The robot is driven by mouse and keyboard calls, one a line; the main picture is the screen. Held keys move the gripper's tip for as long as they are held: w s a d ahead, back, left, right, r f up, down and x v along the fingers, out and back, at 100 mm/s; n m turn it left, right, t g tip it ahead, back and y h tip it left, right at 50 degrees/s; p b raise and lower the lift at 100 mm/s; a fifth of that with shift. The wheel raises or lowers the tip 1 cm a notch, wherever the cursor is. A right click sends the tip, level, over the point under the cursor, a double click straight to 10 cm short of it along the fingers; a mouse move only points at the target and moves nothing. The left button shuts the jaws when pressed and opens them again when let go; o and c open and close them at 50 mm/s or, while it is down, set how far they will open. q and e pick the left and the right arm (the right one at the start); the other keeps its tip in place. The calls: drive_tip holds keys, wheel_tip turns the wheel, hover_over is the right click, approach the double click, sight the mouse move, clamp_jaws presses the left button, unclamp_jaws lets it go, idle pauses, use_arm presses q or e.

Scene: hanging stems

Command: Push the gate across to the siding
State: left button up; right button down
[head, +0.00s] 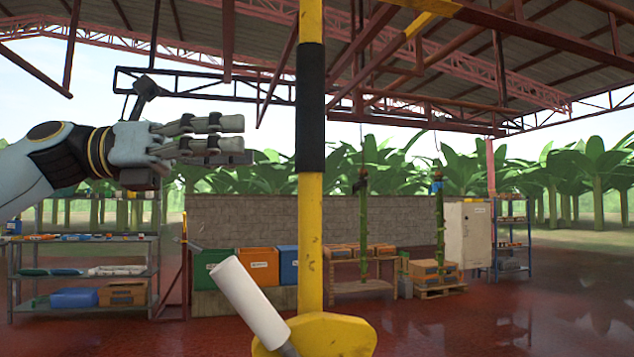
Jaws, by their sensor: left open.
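A red-brown overhead bar with a yellow-painted section (418,24) slants across the upper right; it may be the gate, but I cannot tell for sure. Rusty overhead rails (440,101) run below and behind it; I cannot tell which one is the siding. My left gripper (234,135) is open and empty at the upper left. Its fingers point right, towards an upright yellow post with a black sleeve (311,108), and appear short of it in the picture. My right gripper is not in view.
Two green stems hang at the centre right, one (364,222) beside the other (440,225). Coloured bins (250,267), a stocked shelf (84,272) and a pale cabinet (467,240) stand behind. The red floor (545,315) at right is open.

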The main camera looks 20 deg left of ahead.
use_arm(q)
wheel_tip(320, 180, up, 4)
drive_tip(key=s+m+b, duration=0.1)
drive_tip(key=s+m, duration=0.1)
drive_tip(key=shift+y, duration=0.3)
drive_tip(key=p+x, duration=0.4)
drive_tip(key=x, duration=0.4)
drive_tip(key=shift+w+d, duration=0.15)
drive_tip(key=shift+d, duration=0.15)
drive_tip(key=shift+w+d+f+p, duration=0.1)
drive_tip(key=shift+w+d+p, duration=0.15)
drive_tip(key=shift+d+p, duration=0.25)
drive_tip(key=shift+w+d+f, duration=0.1)
drive_tip(key=shift+d, duration=0.25)
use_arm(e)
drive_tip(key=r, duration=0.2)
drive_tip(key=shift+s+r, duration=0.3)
use_arm(q)
drive_tip(key=shift+c, duration=0.4)
clamp_jaws()
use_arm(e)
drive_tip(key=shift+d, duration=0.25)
